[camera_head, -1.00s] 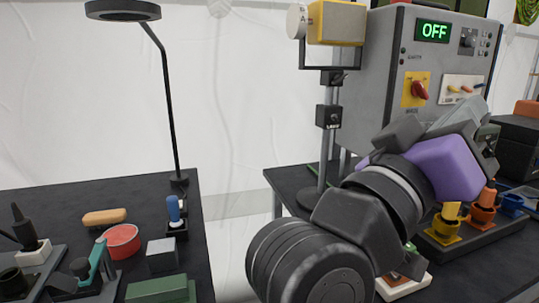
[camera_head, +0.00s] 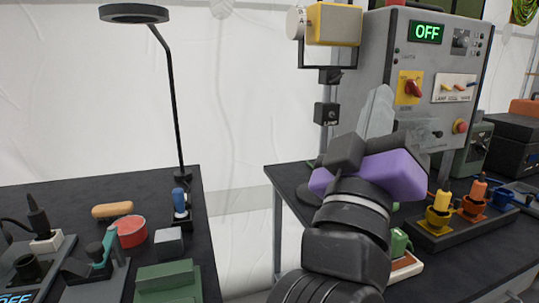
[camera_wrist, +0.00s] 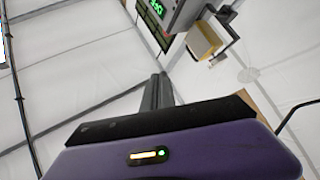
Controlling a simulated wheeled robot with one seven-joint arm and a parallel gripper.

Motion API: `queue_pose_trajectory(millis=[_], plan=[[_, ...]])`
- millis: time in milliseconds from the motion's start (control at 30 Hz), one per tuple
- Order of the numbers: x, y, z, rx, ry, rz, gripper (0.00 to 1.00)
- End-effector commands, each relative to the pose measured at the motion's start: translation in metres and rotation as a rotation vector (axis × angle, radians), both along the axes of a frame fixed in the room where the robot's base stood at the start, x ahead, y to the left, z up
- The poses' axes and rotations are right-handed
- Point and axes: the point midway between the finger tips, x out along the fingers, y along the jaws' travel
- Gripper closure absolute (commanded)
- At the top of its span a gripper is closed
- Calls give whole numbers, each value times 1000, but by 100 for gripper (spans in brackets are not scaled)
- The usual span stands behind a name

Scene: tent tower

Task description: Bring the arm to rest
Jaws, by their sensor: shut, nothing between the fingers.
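My gripper (camera_head: 378,112) points up in the head view, in front of the grey control box. It is above the right-hand bench, apart from everything as far as I can tell. Its grey fingers are together and empty. In the wrist view my gripper (camera_wrist: 158,90) shows its dark fingers closed, beyond the purple body with a small lit indicator. My arm rises from the bottom of the head view, bent at dark joints, and hides part of the bench.
The grey control box (camera_head: 432,60) reads OFF. A yellow lamp (camera_head: 334,24) on a post stands left of it. A holder with coloured plugs (camera_head: 450,228) is right of my arm. A left bench (camera_head: 80,192) carries a ring lamp (camera_head: 168,70) and small items. A gap separates the benches.

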Motion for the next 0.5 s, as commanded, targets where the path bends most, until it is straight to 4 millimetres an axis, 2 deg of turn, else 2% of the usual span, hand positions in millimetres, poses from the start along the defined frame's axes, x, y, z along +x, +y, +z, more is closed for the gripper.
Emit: queue_pose_trajectory(millis=[167, 267, 367, 500], plan=[[9, 22, -51, -29, 42, 179, 100], [8, 33, -91, -29, 75, 295, 100], [0, 42, -133, -8, 112, 413, 100], [-21, 45, -188, 48, 159, 547, 100]])
